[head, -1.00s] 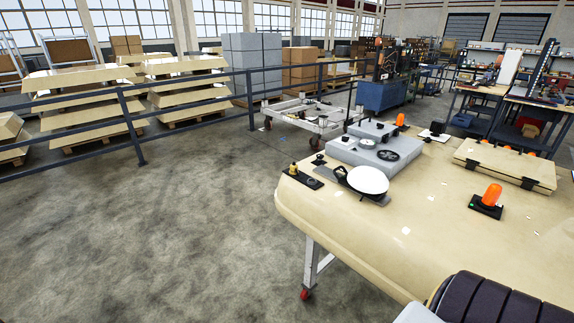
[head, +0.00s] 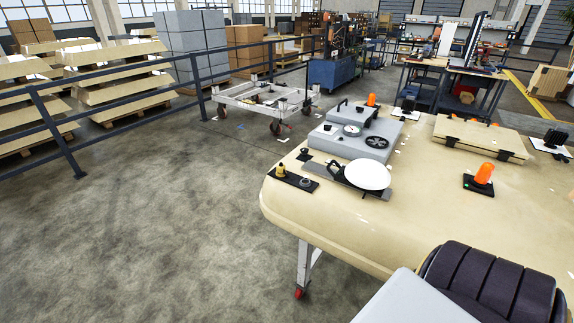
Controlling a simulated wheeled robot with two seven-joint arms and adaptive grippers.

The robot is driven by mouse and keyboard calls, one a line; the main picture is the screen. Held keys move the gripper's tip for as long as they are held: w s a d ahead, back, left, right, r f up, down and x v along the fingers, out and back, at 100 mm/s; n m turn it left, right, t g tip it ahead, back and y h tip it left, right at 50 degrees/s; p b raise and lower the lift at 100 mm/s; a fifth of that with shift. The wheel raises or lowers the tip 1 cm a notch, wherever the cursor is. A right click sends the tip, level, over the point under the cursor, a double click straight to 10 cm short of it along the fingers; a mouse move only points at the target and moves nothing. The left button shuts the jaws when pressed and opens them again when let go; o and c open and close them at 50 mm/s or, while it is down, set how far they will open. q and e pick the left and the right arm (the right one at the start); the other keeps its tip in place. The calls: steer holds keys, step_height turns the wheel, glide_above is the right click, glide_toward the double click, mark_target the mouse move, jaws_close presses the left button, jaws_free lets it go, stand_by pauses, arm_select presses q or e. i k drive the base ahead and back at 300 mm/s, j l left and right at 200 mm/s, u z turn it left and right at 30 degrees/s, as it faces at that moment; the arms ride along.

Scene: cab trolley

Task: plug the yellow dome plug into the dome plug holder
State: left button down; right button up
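The small yellow dome plug (head: 281,170) stands upright at the left end of a flat black plate (head: 296,180) on the near left corner of the beige cab panel. A dark round socket-like part (head: 306,182), perhaps the dome plug holder, sits towards the plate's right end, apart from the yellow plug. A white dome (head: 367,174) stands on a dark bracket just right of the plate. Neither gripper shows in the head view.
The beige panel (head: 420,215) rests on a trolley with a white leg and red caster (head: 299,292). A grey box unit (head: 350,140), an orange beacon (head: 483,174) and a beige lid (head: 480,138) are on it. A railing (head: 130,110) crosses the left. The floor (head: 150,240) in front is clear.

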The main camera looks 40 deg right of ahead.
mark_target(280, 167)
steer(key=i+j+z, duration=0.2)
steer(key=i+z, duration=0.2)
steer(key=i+j+z, duration=0.25)
steer(key=z, duration=0.15)
steer(key=i+j+z, duration=0.4)
steer(key=j, duration=0.25)
steer(key=i+j+z, duration=0.15)
steer(key=i+j, duration=0.15)
steer(key=j, duration=0.1)
